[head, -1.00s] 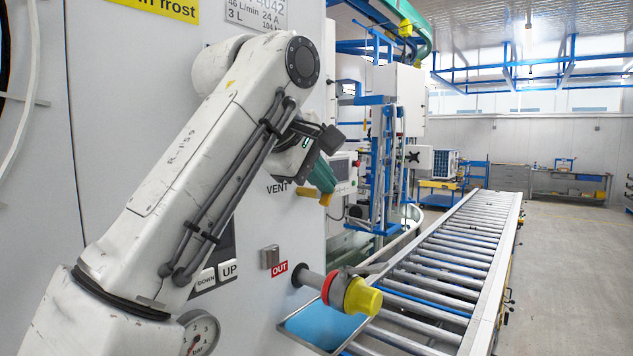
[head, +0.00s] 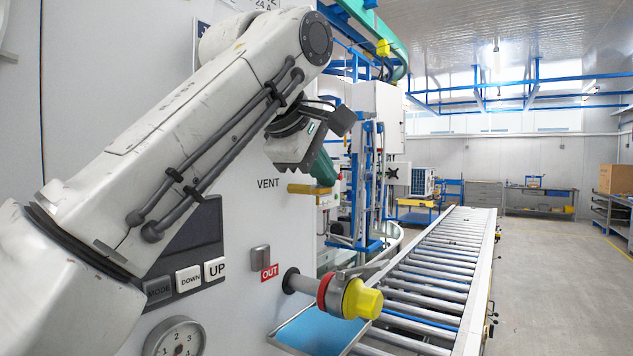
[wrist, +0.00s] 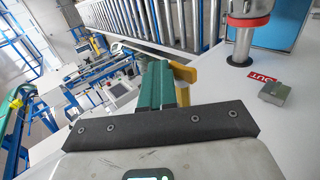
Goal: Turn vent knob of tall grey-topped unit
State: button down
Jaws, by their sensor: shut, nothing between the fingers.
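The tall unit is a white panel (head: 235,255) filling the left of the head view; its top is out of frame. The word VENT (head: 268,183) is printed on it. A yellow lever-like vent knob (head: 300,188) sticks out just right of that word, partly covered by my gripper. My gripper (head: 324,170) has green fingers, shut and empty, close to the knob. In the wrist view, the green fingers (wrist: 157,85) lie in front of and left of the yellow knob (wrist: 185,73), overlapping part of it. I cannot tell whether they touch.
Below, an outlet pipe with a red ring and yellow cap (head: 362,300) juts out beside the OUT label (head: 269,272). A small metal block (head: 260,257) sits above that label. A pressure gauge (head: 176,338) and push buttons (head: 189,279) are lower left. A roller conveyor (head: 430,285) runs along the right.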

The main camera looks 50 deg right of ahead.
jog(key=shift+d+f+b, duration=0.3)
jog(key=shift+d+b, duration=0.05)
jog(key=shift+d, duration=0.2)
jog(key=shift+r, duration=0.1)
jog(key=shift+r, duration=0.2)
dwell(0.5)
